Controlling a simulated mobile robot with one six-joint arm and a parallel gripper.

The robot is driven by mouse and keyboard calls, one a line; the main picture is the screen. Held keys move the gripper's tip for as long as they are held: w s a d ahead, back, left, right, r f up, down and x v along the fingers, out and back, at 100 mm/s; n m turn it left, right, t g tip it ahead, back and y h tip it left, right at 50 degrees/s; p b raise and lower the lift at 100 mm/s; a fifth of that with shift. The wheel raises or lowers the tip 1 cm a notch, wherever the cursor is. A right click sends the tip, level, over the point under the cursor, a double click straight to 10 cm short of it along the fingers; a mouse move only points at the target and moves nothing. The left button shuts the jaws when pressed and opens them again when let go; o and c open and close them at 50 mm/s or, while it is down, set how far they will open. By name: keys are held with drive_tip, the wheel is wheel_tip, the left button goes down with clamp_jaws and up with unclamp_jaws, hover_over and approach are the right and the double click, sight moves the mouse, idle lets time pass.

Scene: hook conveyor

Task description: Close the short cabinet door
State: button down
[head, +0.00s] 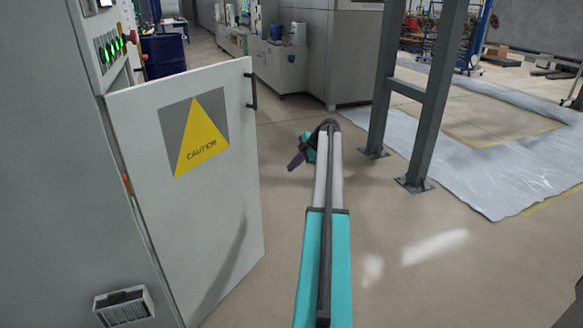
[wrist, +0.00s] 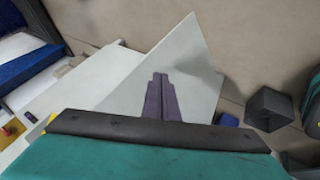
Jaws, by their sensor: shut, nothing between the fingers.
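The cabinet door (head: 225,225) stands open at the left in the head view, swung out from the grey cabinet (head: 50,180). It is white, with a yellow caution triangle (head: 200,140) and a dark handle (head: 252,90) near its free upper edge. My gripper (head: 294,164) is right of the door and farther out, apart from it in the picture. In the wrist view my gripper (wrist: 160,78) shows two dark purple fingers pressed together with nothing between them. Behind them is a pale panel (wrist: 185,60), seemingly the door; I cannot tell the distance to it.
A control panel with green lights (head: 108,47) is above the door. Two grey steel posts (head: 432,90) stand at the right, beside plastic sheeting (head: 500,165). A grey machine (head: 345,55) is at the back.

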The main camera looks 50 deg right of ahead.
drive_tip(key=w+a+f+m+g+y, duration=0.1)
drive_tip(key=w+a+f+m+g, duration=0.1)
drive_tip(key=a+f, duration=1.2)
drive_tip(key=w+a+f+m+g+y, duration=0.1)
drive_tip(key=w+a+f+m+g, duration=0.1)
drive_tip(key=a+f, duration=1.15)
drive_tip(key=s+a+f+m+g, duration=0.1)
drive_tip(key=s+a+f, duration=0.2)
drive_tip(key=a, duration=0.5)
drive_tip(key=s+a+f+m+g, duration=0.1)
drive_tip(key=s+a+f, duration=0.15)
drive_tip(key=a, duration=0.55)
drive_tip(key=s+a+f+m+g, duration=0.1)
drive_tip(key=s+a+f, duration=0.2)
drive_tip(key=a, duration=0.5)
drive_tip(key=s+a+f+m+g+h, duration=0.1)
drive_tip(key=s+a+f+g, duration=0.1)
drive_tip(key=s+a, duration=0.4)
drive_tip(key=s+a+f+m+g+h, duration=0.1)
drive_tip(key=s+a+f, duration=0.3)
drive_tip(key=s, duration=0.9)
drive_tip(key=s+a+f+m+g+h, duration=0.2)
drive_tip(key=s+a+f, duration=0.1)
drive_tip(key=s+a, duration=0.7)
drive_tip(key=shift+s+f+m+g, duration=0.2)
drive_tip(key=shift+f+m+g, duration=0.1)
drive_tip(key=shift+m, duration=0.1)
